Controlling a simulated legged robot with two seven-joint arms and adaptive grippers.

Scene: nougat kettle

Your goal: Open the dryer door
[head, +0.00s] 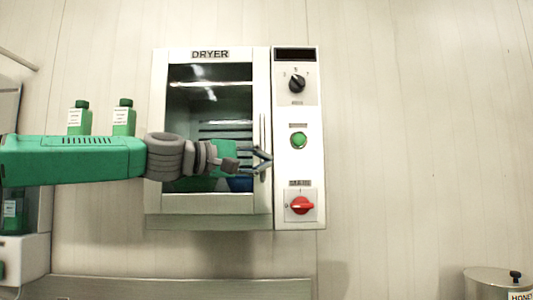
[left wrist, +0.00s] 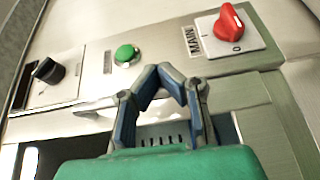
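The dryer (head: 209,222) is a white wall unit with a glass door (head: 210,100), which looks closed. A vertical metal handle (head: 263,128) runs down the door's right edge; it shows as a pale bar in the left wrist view (left wrist: 95,107). My left gripper (head: 269,159) reaches in from the left across the door, its fingertips at the handle. In the left wrist view my gripper's fingers (left wrist: 161,72) bend inward and their tips nearly meet, overlapping the handle. I cannot tell whether they grip it or pass in front. My right gripper is not in view.
The panel right of the door has a black knob (head: 297,84), a green button (head: 298,140) and a red switch (head: 301,205). Green bottles (head: 79,118) stand at left behind my arm. A round metal container (head: 490,282) is at lower right. The wall right of the dryer is clear.

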